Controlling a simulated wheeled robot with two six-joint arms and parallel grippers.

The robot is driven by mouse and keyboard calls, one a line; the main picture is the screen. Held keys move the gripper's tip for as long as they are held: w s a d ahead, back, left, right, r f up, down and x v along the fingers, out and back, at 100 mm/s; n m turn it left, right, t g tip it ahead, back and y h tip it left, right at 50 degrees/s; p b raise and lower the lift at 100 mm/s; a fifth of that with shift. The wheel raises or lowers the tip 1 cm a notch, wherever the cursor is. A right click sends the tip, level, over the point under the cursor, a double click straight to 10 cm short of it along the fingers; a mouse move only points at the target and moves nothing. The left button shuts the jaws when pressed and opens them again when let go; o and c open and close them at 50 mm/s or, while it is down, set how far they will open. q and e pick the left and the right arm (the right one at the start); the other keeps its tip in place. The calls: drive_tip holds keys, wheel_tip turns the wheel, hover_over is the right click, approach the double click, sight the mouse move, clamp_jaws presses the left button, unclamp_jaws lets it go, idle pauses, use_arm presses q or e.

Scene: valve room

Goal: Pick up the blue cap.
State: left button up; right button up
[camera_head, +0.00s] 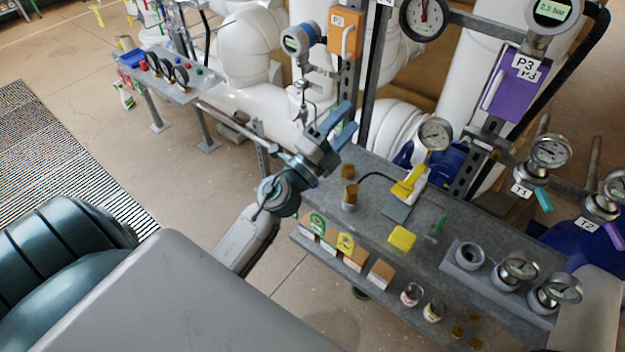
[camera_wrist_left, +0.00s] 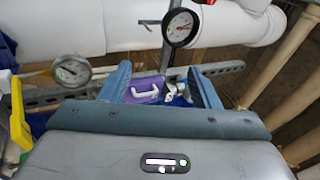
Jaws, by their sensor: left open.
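I cannot pick out a blue cap with certainty in either view. My left gripper (camera_head: 338,124) is open and hangs above the back left end of the grey workbench (camera_head: 350,238). Its blue-grey fingers point up and away in the head view, and no object shows held between them. In the left wrist view the two fingers (camera_wrist_left: 160,88) stand apart, with a purple box and some blue shapes visible in the background beyond them. My right gripper does not show in either view.
On the bench stand small brown-topped items (camera_head: 349,194), a yellow-handled tool (camera_head: 408,183), a yellow block (camera_head: 402,238) and a fitting holder (camera_head: 457,273). Gauges and pipes rise behind.

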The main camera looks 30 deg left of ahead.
use_arm(q)
drive_tip(key=w+d+f+m+g+h, duration=0.55)
drive_tip(key=f+m+g, duration=0.55)
drive_tip(key=m, duration=0.6)
drive_tip(key=a+f+g+y+b, duration=0.1)
drive_tip(key=a+f+g+y, duration=0.2)
drive_tip(key=a, duration=0.2)
drive_tip(key=s+a+f+g+y, duration=0.1)
drive_tip(key=a+f+g+y, duration=0.2)
drive_tip(key=a, duration=0.3)
drive_tip(key=s+a+f+g+y+b, duration=0.1)
drive_tip(key=a+f+g+y, duration=0.2)
drive_tip(key=a+g+y, duration=0.1)
drive_tip(key=shift+a+f+n+b, duration=0.2)
drive_tip(key=shift+a+n+b, duration=0.1)
drive_tip(key=shift+a, duration=0.35)
drive_tip(key=shift+w+f+p, duration=0.3)
drive_tip(key=shift+f+p, duration=0.4)
drive_tip(key=shift+f, duration=0.4)
drive_tip(key=f+p, duration=0.2)
drive_tip(key=f, duration=0.1)
drive_tip(key=f+p, duration=0.1)
drive_tip(key=shift+w+f, duration=0.2)
drive_tip(key=shift+w, duration=0.05)
drive_tip(key=shift+f, duration=0.45)
drive_tip(key=c, duration=1)
